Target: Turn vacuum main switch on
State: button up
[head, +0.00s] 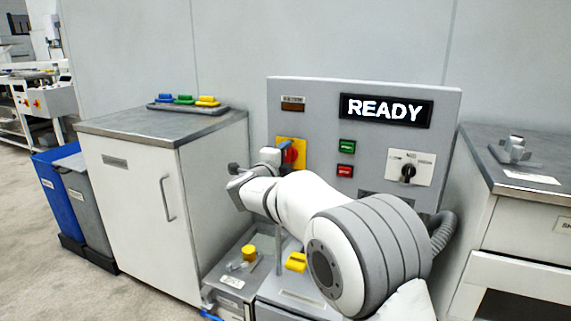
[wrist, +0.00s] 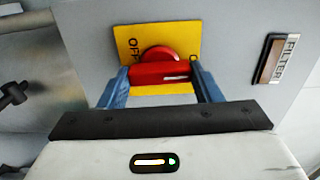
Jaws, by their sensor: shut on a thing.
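The vacuum main switch is a red rotary knob (head: 291,155) on a yellow plate (head: 287,140) at the left of the grey control panel. In the wrist view the red knob (wrist: 160,73) has a bar-shaped handle lying across the picture, on the yellow plate (wrist: 185,36). "OFF" is printed on the plate's left part; a partly hidden label starting with "O" is at the right. My gripper (wrist: 161,76) has its blue fingers shut on the two ends of the handle. In the head view my wrist partly hides the switch.
The panel carries a lit "READY" display (head: 386,110), a green button (head: 347,146), a red button (head: 345,171) and a black rotary selector (head: 408,173). A filter indicator (wrist: 276,59) sits near the switch. A cabinet (head: 140,190) stands left, a counter (head: 530,170) right.

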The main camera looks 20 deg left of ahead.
jog(key=shift+m, duration=0.3)
jog(key=o, duration=1)
jog(key=s+p, duration=0.1)
jog(key=s, duration=0.6)
jog(key=shift+s+a, duration=0.35)
